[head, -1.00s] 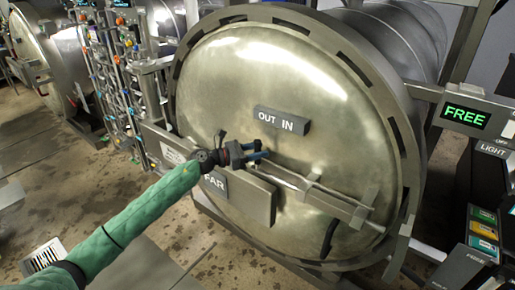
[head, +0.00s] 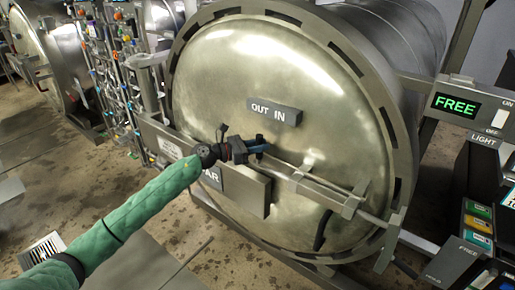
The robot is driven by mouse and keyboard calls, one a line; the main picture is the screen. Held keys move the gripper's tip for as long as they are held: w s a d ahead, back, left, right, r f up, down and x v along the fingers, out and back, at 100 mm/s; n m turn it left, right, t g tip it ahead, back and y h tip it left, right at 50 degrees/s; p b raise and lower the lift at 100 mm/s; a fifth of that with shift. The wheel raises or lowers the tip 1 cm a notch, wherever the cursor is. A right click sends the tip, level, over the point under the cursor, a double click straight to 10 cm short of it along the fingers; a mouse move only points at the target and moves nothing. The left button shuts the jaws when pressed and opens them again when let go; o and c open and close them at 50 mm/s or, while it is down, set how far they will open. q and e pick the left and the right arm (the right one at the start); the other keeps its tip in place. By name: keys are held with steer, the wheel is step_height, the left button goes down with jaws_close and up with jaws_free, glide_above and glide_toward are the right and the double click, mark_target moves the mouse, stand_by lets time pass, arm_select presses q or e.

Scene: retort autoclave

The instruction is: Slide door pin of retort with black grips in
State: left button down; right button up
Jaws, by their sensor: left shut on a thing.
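The round steel door (head: 235,80) of the retort stands closed in the middle of the head view. A slim steel door pin (head: 318,188) runs down to the right across its lower half. It passes through a bracket (head: 352,203) and reaches the rim at the lower right. An "OUT IN" plate (head: 274,112) sits above the pin. A curved black grip (head: 322,229) shows below it. My left gripper (head: 259,147) is shut at the pin's upper left end, on its handle, which the fingers mostly hide. My right gripper is not in view.
A flat box (head: 245,191) with a partly covered label sits under my gripper. A panel lit "FREE" (head: 456,105) stands at the right, above a dark console (head: 472,235). Pipes and valves (head: 105,65) and another retort (head: 45,60) are at the left.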

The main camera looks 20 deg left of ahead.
mark_target(270, 168)
arm_select(q)
steer(key=d, duration=0.1)
steer(key=s+d, duration=0.1)
steer(key=d, duration=0.2)
steer(key=shift+s+r+p, duration=0.2)
steer(key=shift+r+p, duration=0.05)
steer(key=shift+p, duration=0.1)
steer(key=shift+f, duration=0.35)
steer(key=shift+s+d+r, duration=0.1)
steer(key=shift+s+d, duration=0.05)
steer(key=shift+d, duration=0.05)
steer(key=c, duration=1.3)
jaws_free()
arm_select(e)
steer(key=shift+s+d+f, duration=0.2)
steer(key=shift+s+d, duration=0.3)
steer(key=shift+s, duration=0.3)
